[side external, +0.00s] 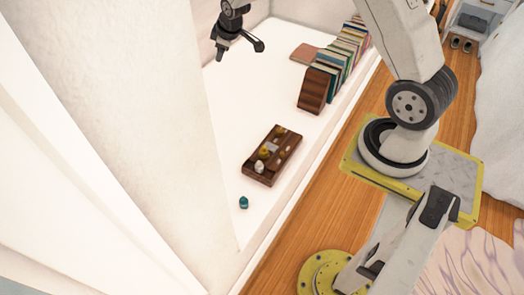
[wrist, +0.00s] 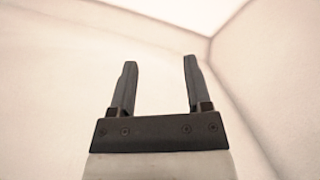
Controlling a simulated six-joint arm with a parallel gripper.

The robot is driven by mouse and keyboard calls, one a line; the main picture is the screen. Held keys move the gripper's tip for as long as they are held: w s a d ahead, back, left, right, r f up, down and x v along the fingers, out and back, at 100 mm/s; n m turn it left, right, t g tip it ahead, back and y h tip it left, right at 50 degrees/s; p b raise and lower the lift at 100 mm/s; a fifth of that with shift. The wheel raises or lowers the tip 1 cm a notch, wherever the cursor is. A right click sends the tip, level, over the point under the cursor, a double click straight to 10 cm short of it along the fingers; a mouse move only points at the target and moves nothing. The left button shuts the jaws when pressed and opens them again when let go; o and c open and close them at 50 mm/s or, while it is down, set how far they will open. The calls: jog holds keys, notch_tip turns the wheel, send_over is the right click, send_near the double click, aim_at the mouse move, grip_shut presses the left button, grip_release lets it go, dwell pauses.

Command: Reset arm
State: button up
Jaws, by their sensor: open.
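My gripper (side external: 240,50) is at the top of the side external view, raised above the white surface and apart from everything on it. In the wrist view its two dark fingers (wrist: 160,80) stand wide apart with nothing between them. Behind the fingers the wrist view shows only pale walls and a corner.
A brown wooden tray (side external: 259,178) with several small objects in it lies on the white ledge (side external: 235,120). A small teal object (side external: 244,202) lies near the tray. A row of books (side external: 336,68) with a brown end stands at the back right. A pale wall (side external: 150,90) rises at left.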

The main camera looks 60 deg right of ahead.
jog(key=s+a+r+m+g, duration=0.1)
jog(key=s+a, duration=0.3)
jog(key=s, duration=0.4)
jog(key=s+a+r+m+y, duration=0.1)
jog(key=s+a+r+m, duration=0.1)
jog(key=s+a, duration=0.3)
jog(key=s+a+r+m+g, duration=0.1)
jog(key=s+a, duration=0.3)
jog(key=s, duration=0.7)
jog(key=shift+s+a+r+g, duration=0.2)
jog(key=shift+s+a+g, duration=0.1)
jog(key=shift+s+a, duration=0.1)
